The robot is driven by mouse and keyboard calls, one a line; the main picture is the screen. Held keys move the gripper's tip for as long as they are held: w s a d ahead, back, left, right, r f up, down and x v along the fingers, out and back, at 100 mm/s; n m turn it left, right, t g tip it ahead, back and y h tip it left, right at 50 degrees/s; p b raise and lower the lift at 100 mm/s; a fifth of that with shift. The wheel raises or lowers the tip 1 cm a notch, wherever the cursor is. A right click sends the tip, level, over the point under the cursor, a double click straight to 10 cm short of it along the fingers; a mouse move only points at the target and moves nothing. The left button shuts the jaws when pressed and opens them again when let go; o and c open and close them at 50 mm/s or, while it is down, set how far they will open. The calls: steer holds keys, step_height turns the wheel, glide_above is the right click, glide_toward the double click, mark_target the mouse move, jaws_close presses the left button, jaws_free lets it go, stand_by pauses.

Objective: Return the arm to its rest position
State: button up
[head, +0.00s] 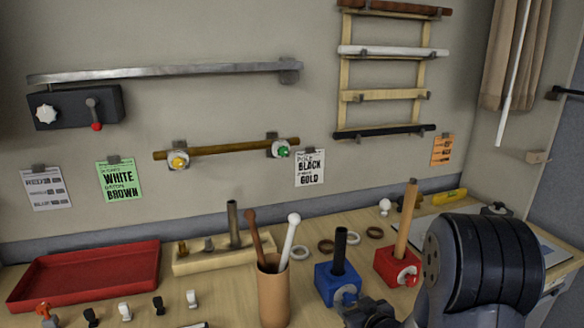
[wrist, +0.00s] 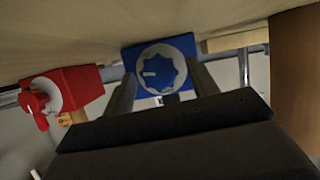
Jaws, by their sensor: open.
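My arm (head: 485,262) fills the lower right of the head view, with its dark wrist end low beside the blue block. In the wrist view my gripper (wrist: 163,78) has its two dark fingers spread apart, with nothing held between them. The blue block (wrist: 130,58) with a grey dial shows just beyond the fingertips; whether they touch it I cannot tell. In the head view the blue block (head: 322,287) holds an upright black rod (head: 340,250). The wrist picture looks upside down, with the table surface (wrist: 60,30) at the top.
A red block (head: 388,268) with a wooden rod stands close to my arm. A tan cup (head: 273,298) with sticks, a wooden rack (head: 195,261) and a red tray (head: 90,275) are to the left. Several rings lie behind the blue block. A wall rack (head: 385,95) hangs above.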

steer(key=v, duration=1)
steer(key=shift+s+d+r, duration=0.1)
steer(key=shift+r, duration=0.1)
steer(key=shift+w+d+r+h, duration=0.1)
steer(key=shift+w+d+h, duration=0.15)
steer(key=shift+w, duration=0.25)
steer(key=shift+w+d+r+h, duration=0.1)
steer(key=shift+w+d+h, duration=0.2)
steer(key=shift+w, duration=0.25)
steer(key=shift+s+f+b, duration=0.1)
steer(key=shift+f+b, duration=0.05)
steer(key=shift+b, duration=0.35)
